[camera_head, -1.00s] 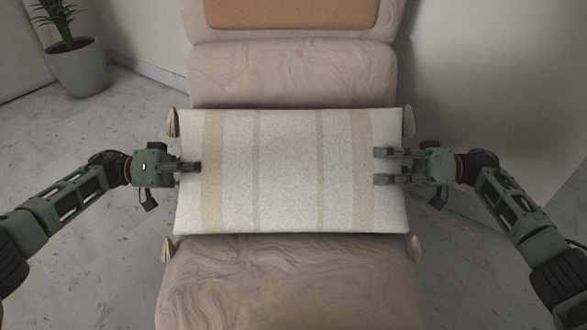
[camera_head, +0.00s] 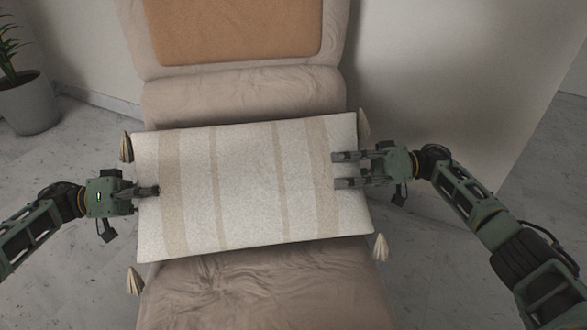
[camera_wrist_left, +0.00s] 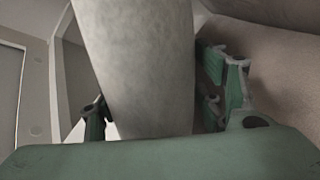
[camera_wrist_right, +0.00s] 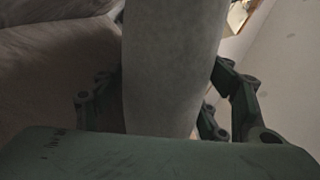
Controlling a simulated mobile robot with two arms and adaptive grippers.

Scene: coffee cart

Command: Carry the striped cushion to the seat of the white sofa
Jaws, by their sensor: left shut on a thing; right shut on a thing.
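The striped cushion (camera_head: 250,185), cream with beige stripes and a tassel at each corner, is held level between my two grippers. My left gripper (camera_head: 150,191) is shut on its left edge, and my right gripper (camera_head: 345,170) is shut on its right edge. The cushion's edge fills the space between the fingers in the left wrist view (camera_wrist_left: 140,60) and in the right wrist view (camera_wrist_right: 168,65). In the head view the cushion hides the middle of a pinkish-beige seat below it. No white sofa can be made out.
The long pinkish-beige upholstered seat (camera_head: 250,285) lies under the cushion, with an orange-tan panel (camera_head: 235,30) at its far end. A potted plant (camera_head: 30,103) stands on the marble floor at the left. A pale wall (camera_head: 440,70) rises close on the right.

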